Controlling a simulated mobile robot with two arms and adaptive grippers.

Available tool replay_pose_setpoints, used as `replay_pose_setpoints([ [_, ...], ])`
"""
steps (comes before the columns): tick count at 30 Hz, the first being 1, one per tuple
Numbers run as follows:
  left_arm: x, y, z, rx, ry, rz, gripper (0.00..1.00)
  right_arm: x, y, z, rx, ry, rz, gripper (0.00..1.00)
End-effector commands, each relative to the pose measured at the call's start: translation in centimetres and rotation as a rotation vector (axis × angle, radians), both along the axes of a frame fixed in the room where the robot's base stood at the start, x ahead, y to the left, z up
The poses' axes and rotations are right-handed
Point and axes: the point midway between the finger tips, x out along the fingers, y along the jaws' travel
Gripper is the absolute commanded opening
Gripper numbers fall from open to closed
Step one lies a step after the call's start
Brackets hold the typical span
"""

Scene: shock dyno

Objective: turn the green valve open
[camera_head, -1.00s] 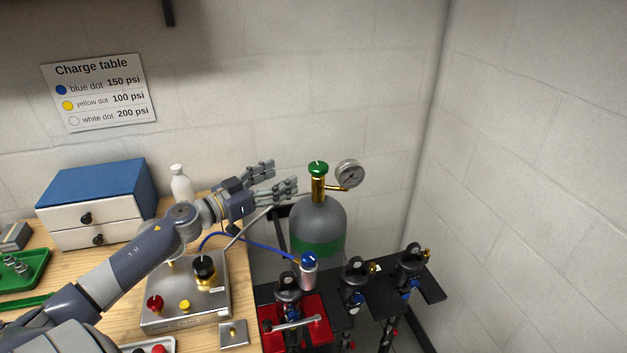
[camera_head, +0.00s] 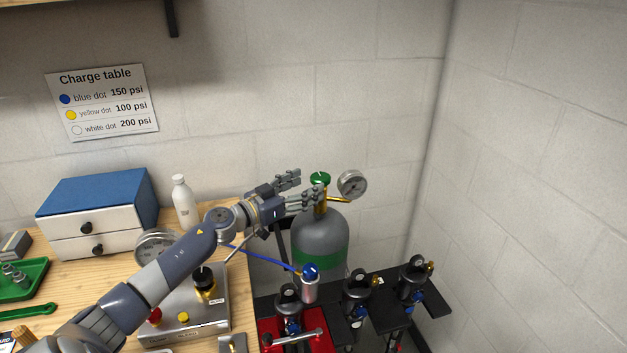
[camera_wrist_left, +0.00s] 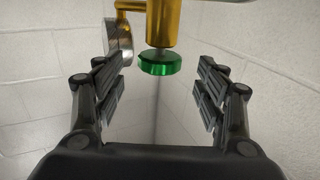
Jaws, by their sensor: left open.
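The green valve (camera_head: 320,178) is a round knob on top of the brass neck (camera_head: 320,200) of a grey gas cylinder (camera_head: 319,231) with a green band. My left gripper (camera_head: 306,187) is open and empty, just to the left of the valve, its fingers pointing toward it. In the left wrist view the valve (camera_wrist_left: 160,63) shows between the two open fingers, beyond their tips and touching neither. The brass neck (camera_wrist_left: 164,22) shows above it in that view. My right gripper is not in view.
A round pressure gauge (camera_head: 352,184) sticks out to the right of the neck. A blue-capped fitting (camera_head: 310,283) and several shock absorbers (camera_head: 357,286) stand in front of the cylinder. A white bottle (camera_head: 184,201) and a blue-topped drawer box (camera_head: 98,212) stand on the bench.

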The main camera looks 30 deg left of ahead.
Motion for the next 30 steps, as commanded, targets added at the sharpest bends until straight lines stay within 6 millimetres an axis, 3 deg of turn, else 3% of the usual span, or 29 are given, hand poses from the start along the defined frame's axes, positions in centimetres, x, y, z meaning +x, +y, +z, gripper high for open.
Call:
replay_pose_setpoints([
  [9, 2.8, -0.8, 0.1, 0.0, -0.001, 0.0, 0.66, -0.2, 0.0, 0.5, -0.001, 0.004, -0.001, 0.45],
  [20, 3.2, -0.9, 0.0, 0.001, 0.0, -0.001, 0.66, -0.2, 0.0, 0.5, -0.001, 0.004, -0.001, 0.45],
  [21, 3.2, -0.9, 0.0, 0.001, 0.0, -0.001, 0.63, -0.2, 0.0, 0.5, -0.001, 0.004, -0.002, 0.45],
  [27, 3.2, -0.9, 0.0, 0.001, 0.0, -0.001, 0.21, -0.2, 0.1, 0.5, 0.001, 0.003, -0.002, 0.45],
  [30, 3.2, -0.9, 0.0, 0.001, 0.0, -0.001, 0.21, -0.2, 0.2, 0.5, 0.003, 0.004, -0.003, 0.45],
])
